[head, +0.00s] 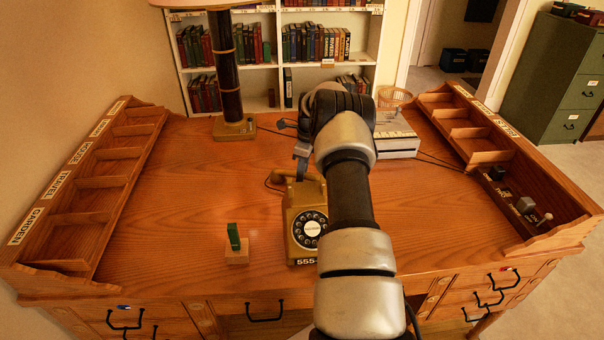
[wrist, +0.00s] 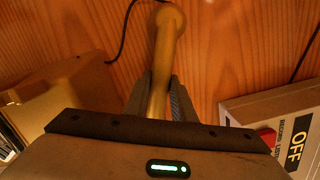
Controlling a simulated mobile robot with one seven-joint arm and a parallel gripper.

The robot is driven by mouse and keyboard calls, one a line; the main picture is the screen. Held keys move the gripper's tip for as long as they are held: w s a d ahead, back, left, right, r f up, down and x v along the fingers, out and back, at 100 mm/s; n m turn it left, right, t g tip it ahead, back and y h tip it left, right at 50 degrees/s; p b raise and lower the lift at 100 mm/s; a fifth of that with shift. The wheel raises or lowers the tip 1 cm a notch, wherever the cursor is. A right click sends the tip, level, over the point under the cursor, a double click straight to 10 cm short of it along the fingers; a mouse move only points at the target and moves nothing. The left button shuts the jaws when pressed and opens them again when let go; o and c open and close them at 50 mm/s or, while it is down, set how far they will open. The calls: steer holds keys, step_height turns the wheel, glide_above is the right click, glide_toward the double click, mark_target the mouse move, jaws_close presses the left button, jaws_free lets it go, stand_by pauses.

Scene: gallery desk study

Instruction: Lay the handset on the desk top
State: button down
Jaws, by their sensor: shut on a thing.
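The handset (wrist: 165,42) is a tan-gold bar with a rounded end, seen in the wrist view. My gripper (wrist: 160,88) is shut on it, one grey finger on each side. The rounded end points away from the fingers, over bare wood; whether it touches the wood I cannot tell. In the head view my gripper (head: 302,158) is behind the gold rotary telephone (head: 295,225), and my arm hides most of the grip. The telephone stands on the wooden desk top (head: 180,200), its right side behind my arm. A gold-brown body (wrist: 55,95) fills the wrist view's left side.
A green block on a wooden base (head: 236,245) stands left of the telephone. A lamp (head: 235,130) stands at the back. A pale machine (head: 397,143) is behind my arm; a box marked OFF (wrist: 285,115) shows in the wrist view. Pigeonhole racks line both sides. The left-middle desk is clear.

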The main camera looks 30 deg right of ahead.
mark_target(306, 173)
steer(key=shift+f, duration=0.15)
steer(key=c, duration=1.5)
jaws_free()
steer(key=r, duration=0.8)
steer(key=s+d+r, duration=0.1)
steer(key=r, duration=0.3)
steer(key=shift+r+p, duration=0.2)
steer(key=shift+p, duration=0.2)
